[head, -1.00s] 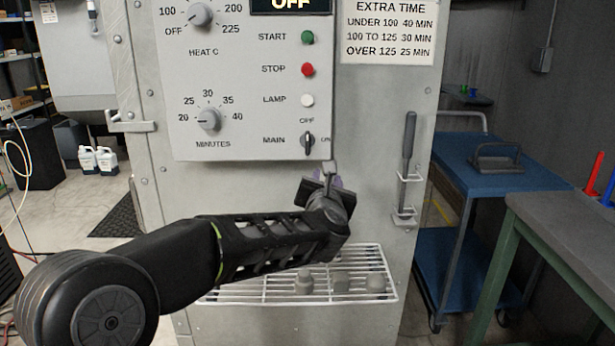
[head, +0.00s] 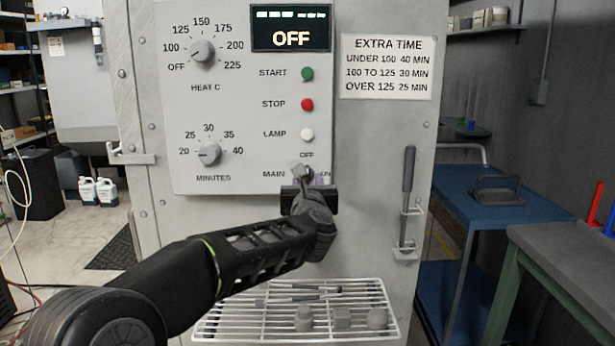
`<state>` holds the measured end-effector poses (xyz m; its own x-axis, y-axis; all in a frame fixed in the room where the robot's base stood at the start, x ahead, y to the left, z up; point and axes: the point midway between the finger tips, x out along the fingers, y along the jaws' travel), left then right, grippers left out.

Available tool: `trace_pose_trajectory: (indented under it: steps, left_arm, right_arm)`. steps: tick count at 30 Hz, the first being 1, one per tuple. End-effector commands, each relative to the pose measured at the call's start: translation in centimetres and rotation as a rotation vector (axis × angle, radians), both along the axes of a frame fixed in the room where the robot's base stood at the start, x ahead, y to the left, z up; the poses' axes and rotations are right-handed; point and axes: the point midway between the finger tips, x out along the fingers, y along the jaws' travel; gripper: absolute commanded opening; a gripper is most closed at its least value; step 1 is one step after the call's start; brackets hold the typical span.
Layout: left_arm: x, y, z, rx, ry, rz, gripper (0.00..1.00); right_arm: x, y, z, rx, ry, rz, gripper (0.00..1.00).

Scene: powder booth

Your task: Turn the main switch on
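The control panel (head: 240,130) is on the front of the grey cabinet, and its display (head: 291,27) reads OFF. The main switch, beside the label MAIN (head: 273,175) and under the mark OFF, is covered by my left gripper (head: 304,176). My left gripper is right at the switch, seen from behind. I cannot see whether its fingers are apart, closed or touching the switch, nor which way the switch points. My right gripper is not in view.
A white wire shelf (head: 225,325) with several small grey parts juts out below my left arm. A dark-handled tool (head: 408,170) hangs in a holder right of the panel. A blue cart (head: 520,206) and a green-legged table (head: 575,250) stand to the right.

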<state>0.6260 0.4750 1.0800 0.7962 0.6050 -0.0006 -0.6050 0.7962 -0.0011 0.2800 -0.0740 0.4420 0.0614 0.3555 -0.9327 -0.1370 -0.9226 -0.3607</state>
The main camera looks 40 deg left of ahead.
Motion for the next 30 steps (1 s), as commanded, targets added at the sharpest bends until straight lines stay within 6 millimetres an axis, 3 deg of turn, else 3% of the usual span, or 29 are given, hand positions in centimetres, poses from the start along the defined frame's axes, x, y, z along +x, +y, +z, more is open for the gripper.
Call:
trace_pose_trajectory:
  steps: [6,15,27,30]
  left_arm:
    - [1.9,1.4,0.0,0.001,0.001,0.000,0.33]
    - [2.0,1.6,0.0,0.001,0.000,0.000,0.33]
    - [2.0,1.6,0.0,0.001,0.001,0.000,0.00]
    - [2.0,1.6,0.0,0.001,0.001,0.000,0.00]
  right_arm:
    - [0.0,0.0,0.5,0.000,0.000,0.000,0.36]
    - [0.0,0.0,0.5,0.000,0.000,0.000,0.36]
    - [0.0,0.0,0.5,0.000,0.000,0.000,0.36]
    - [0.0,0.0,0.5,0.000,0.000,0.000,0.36]
